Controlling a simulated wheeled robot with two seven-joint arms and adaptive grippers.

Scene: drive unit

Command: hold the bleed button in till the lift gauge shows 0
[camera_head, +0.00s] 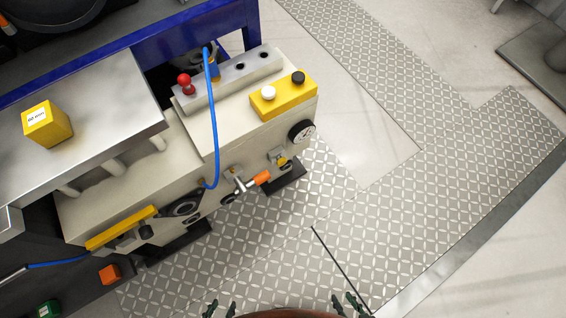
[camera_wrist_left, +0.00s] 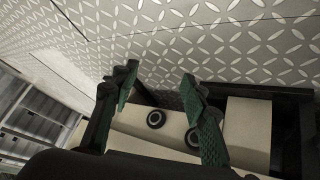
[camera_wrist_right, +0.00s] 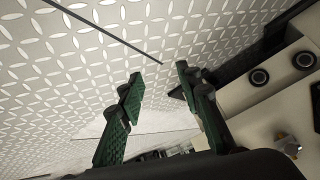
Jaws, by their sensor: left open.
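The yellow button box (camera_head: 284,96) sits on top of the cream drive unit (camera_head: 235,120), with a white button (camera_head: 268,92) and a black button (camera_head: 298,77). I cannot tell which is the bleed button. A round black-rimmed gauge (camera_head: 301,131) is on the unit's end below the box; its reading is too small to make out. My left gripper (camera_head: 220,308) and right gripper (camera_head: 347,302) are at the bottom edge of the head view, well apart from the unit's buttons. Both are open and empty, as the left wrist view (camera_wrist_left: 158,92) and right wrist view (camera_wrist_right: 160,82) show.
A red-knobbed lever (camera_head: 185,84) and a blue hose (camera_head: 212,120) stand beside the box. An orange-ended handle (camera_head: 258,179) sticks out of the front. A yellow block (camera_head: 47,123) lies on the metal plate (camera_head: 90,110). The patterned floor (camera_head: 340,215) is clear.

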